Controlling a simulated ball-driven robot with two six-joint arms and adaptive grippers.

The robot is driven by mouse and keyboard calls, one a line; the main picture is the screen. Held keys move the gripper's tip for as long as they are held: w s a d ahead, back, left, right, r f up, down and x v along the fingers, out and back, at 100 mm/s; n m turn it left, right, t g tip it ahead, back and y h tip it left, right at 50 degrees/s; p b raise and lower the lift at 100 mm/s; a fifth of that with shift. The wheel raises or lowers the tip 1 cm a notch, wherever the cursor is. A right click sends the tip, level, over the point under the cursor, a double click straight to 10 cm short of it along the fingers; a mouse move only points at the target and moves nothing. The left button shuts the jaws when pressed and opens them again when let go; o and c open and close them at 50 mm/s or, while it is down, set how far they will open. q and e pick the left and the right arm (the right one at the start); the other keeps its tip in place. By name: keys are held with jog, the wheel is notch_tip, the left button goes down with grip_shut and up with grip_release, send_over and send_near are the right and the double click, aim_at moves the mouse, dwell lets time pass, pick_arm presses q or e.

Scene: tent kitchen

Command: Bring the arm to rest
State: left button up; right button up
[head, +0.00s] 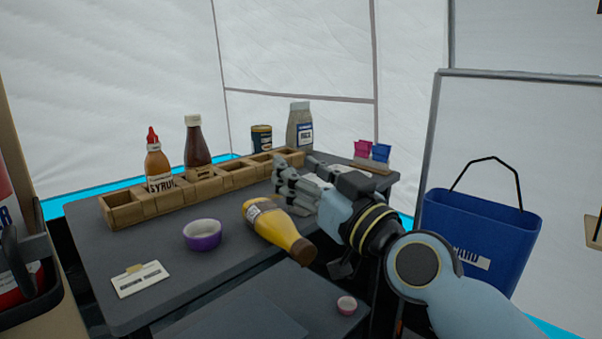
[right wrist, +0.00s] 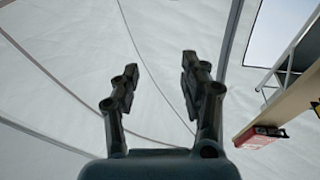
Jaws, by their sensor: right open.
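My right arm comes in from the lower right in the head view, and its gripper (head: 298,186) is above the right part of the grey table (head: 160,275). In the right wrist view the gripper (right wrist: 160,82) is open, with nothing between its two fingers. That view faces the white tent wall. A yellow bottle with a brown cap (head: 277,230) lies on its side on the table, just below and left of the gripper in the picture. I cannot tell how far apart they are. My left gripper does not show.
A wooden rack (head: 122,213) holds a syrup bottle (head: 158,168) and a dark sauce bottle (head: 197,145). A can (head: 261,140) and a jar (head: 300,128) stand behind. A purple bowl (head: 202,236) and white card (head: 139,280) lie in front. A blue bucket (head: 478,240) hangs right.

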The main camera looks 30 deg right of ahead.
dwell(0.3)
jog(key=s+a+f+n+g+y, duration=0.1)
jog(key=s+a+f+n+g, duration=0.15)
jog(key=s+f+g, duration=1)
jog(key=s+d+f+m+g+h, duration=0.2)
jog(key=s+d+f, duration=0.15)
jog(key=s, duration=0.45)
jog(key=s+d+f+m+g+h, duration=0.1)
jog(key=s+d+f+g+h, duration=0.2)
jog(key=s+f, duration=0.35)
jog(key=s+d+f+g, duration=0.1)
jog(key=s+f, duration=0.2)
jog(key=f, duration=1)
jog(key=s+d+f, duration=0.2)
jog(key=s+f, duration=0.1)
jog(key=f, duration=1)
jog(key=s+f, duration=0.6)
jog(key=s, duration=0.2)
jog(key=s+f+g+p, duration=0.1)
jog(key=s+f, duration=0.5)
jog(key=s, duration=0.3)
jog(key=shift+s+d+f+m, duration=0.25)
jog(key=shift+s+d+m, duration=0.05)
jog(key=shift+d+m, duration=0.05)
